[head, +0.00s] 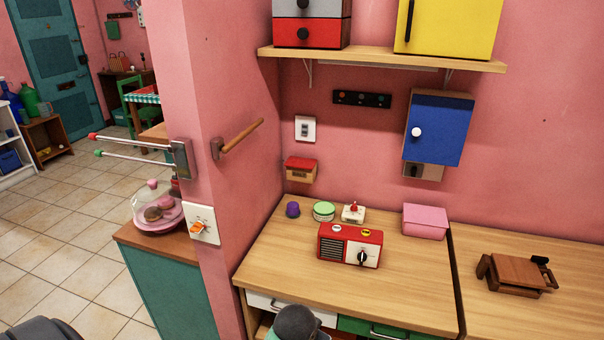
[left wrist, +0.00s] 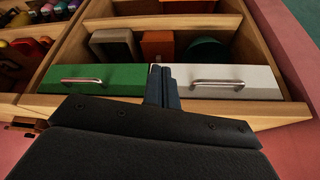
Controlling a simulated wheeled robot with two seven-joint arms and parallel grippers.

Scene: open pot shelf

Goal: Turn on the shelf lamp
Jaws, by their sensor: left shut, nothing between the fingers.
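A pale strip (head: 367,63) runs under the wall shelf (head: 380,57); it may be the shelf lamp, and no clear glow shows from it. A white wall switch with a grey rocker (head: 305,129) is on the pink wall below the shelf's left end. Another white plate with orange switches (head: 203,224) is on the end of the wall at left. My left gripper (left wrist: 163,86) is shut and empty in front of the green and white drawers in the left wrist view. My right gripper is not in view.
A red radio (head: 350,245), small items and a pink box (head: 425,221) stand on the wooden counter (head: 285,265). A blue cabinet (head: 438,128) and a black hook strip (head: 362,99) are on the wall. A wooden peg (head: 240,137) juts from the left wall.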

